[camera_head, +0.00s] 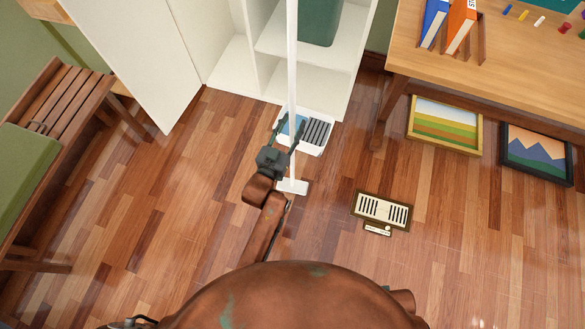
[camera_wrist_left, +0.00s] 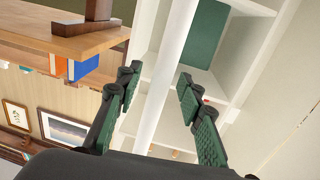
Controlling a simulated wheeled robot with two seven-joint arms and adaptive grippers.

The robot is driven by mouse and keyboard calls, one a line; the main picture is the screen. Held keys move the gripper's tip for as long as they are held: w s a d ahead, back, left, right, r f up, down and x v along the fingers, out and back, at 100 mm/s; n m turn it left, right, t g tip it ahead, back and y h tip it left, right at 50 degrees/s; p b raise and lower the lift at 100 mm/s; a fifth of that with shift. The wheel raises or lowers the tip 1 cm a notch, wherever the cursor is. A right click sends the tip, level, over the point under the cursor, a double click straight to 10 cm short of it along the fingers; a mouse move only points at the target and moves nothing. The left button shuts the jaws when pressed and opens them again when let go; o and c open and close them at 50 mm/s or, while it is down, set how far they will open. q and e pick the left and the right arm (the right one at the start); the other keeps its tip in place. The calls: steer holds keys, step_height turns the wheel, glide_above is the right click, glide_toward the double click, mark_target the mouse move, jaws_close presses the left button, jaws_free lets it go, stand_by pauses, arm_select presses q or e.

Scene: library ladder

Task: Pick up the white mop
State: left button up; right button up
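The white mop stands nearly upright in front of the white cabinet. Its long pole (camera_head: 292,60) runs up out of the head view, and its flat white head (camera_head: 293,187) rests on the floor. My left gripper (camera_head: 289,125) is around the pole, with one finger on each side. In the left wrist view the pole (camera_wrist_left: 172,70) passes between the two open fingers (camera_wrist_left: 158,82), with visible gaps on both sides. The wrist hides part of the lower pole in the head view. My right gripper cannot be made out in either view.
A white tray (camera_head: 317,147) with a dark grille lies behind the gripper. An open white cabinet (camera_head: 270,89) holds a green bin (camera_head: 319,20). A slatted bench (camera_head: 68,102) stands left, a wooden desk (camera_head: 420,60) right. Framed pictures (camera_head: 445,126) and a floor vent (camera_head: 381,210) lie right.

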arm_select(q)
steer(key=shift+c, duration=0.7)
jaws_close()
steer(key=shift+r, duration=0.2)
